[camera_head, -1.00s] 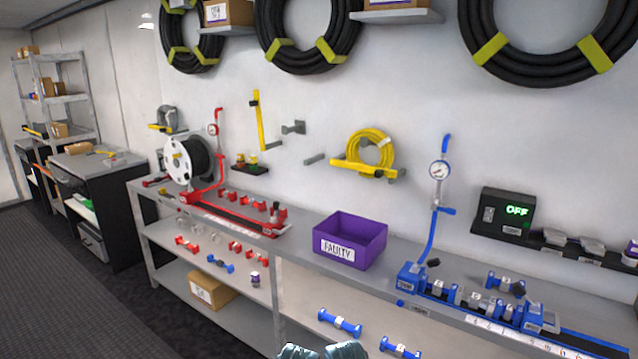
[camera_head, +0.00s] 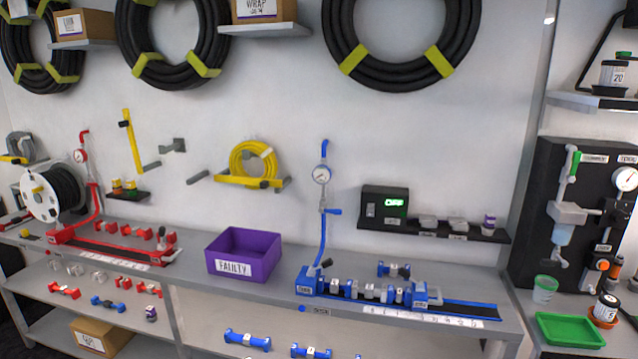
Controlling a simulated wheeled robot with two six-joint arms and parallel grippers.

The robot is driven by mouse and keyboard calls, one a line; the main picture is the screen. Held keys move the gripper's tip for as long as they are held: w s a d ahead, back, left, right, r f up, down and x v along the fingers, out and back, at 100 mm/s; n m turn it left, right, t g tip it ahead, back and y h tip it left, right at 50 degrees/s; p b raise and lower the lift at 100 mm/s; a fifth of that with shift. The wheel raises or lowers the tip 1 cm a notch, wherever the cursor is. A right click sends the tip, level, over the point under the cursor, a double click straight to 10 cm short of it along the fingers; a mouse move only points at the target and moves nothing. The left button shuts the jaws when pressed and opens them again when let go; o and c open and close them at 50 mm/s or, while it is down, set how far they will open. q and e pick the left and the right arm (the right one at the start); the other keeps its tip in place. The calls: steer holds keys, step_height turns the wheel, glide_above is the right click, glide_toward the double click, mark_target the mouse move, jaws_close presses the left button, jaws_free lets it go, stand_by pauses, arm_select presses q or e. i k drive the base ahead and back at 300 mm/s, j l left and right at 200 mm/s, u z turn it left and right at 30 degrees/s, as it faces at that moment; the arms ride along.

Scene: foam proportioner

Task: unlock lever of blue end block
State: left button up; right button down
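The blue test rig (camera_head: 375,290) sits on the bench right of centre, with a row of grey and blue fittings along its rail. A blue block (camera_head: 308,283) stands at its left end, with a small black-tipped lever (camera_head: 325,264) sticking up beside it. Another blue end block (camera_head: 426,295) stands at the right end of the row. Its lever is too small to make out, so I cannot tell its position. A blue pipe with a gauge (camera_head: 322,175) rises behind the left block. Neither of my grippers is in view.
A purple FAULTY bin (camera_head: 243,257) stands left of the blue rig. The red rig (camera_head: 120,245) is farther left. A black box with a green display (camera_head: 385,205) is on the wall behind. Loose blue fittings (camera_head: 247,340) lie on the lower shelf. A green tray (camera_head: 570,330) is at right.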

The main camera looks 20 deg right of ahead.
mark_target(326, 263)
steer(key=i+l+z, duration=0.2)
steer(key=i, duration=0.2)
steer(key=i+l+z, duration=0.2)
steer(key=i, duration=0.2)
steer(key=i+l+z, duration=0.1)
steer(key=i+z, duration=0.15)
steer(key=i, duration=0.15)
steer(key=k+l, duration=0.1)
steer(key=l, duration=0.65)
steer(key=k, duration=0.05)
